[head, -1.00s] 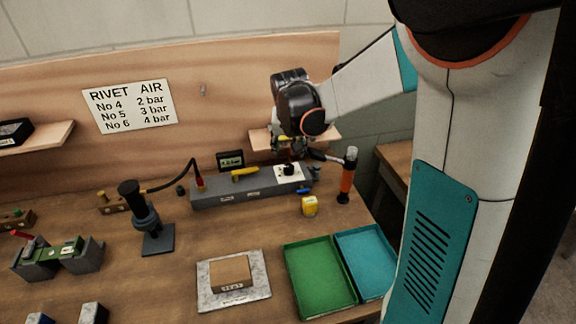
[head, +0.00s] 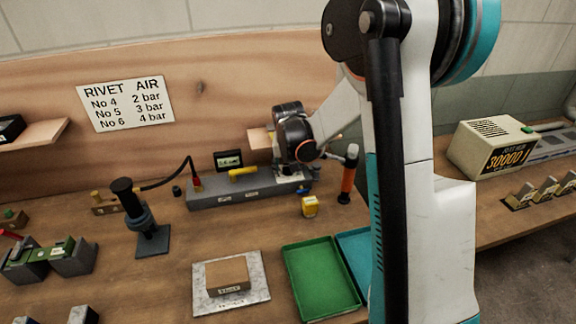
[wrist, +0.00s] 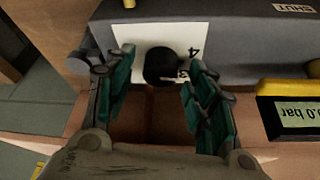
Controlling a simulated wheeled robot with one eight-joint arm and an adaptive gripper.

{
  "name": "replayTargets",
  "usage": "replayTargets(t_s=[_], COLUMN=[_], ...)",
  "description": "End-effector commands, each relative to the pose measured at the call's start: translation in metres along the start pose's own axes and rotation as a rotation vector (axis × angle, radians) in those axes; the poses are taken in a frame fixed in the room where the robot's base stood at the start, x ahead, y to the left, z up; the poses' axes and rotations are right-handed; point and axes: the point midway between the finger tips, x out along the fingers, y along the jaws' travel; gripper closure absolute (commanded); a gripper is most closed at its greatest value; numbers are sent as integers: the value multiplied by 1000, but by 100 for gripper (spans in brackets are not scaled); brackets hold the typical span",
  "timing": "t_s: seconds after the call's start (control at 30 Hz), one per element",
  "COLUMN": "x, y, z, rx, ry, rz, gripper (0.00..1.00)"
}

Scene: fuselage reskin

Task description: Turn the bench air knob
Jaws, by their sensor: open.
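The bench air knob (wrist: 160,65) is a round black knob on a white numbered dial plate (wrist: 128,36) in the wrist view. My gripper (wrist: 158,84) is open, with one green-padded finger to the left and one to the right of the knob. I cannot tell whether either finger touches it. In the head view my gripper (head: 291,172) is over the right end of the grey air unit (head: 215,198) and hides the knob. A small pressure display (wrist: 300,114) shows upside down at the right of the wrist view, ending in "bar".
A yellow lever (head: 243,172) lies on the unit, left of my gripper. A green tray (head: 318,275) lies nearer. A wall sign (head: 126,103) lists rivet numbers and bar values.

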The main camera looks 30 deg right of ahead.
Motion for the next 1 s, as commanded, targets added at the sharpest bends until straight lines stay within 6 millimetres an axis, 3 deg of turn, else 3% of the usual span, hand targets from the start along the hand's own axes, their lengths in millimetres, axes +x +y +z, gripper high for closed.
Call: replayTargets(t_s=[0.1,0.3,0.57,1.0], x=[0,0,0,0], y=[0,0,1,2], z=[0,0,0,0], rx=[0,0,-27,-327], ry=[0,0,-1,-9], rz=[0,0,-11,-136], gripper=[49,93,93,93])
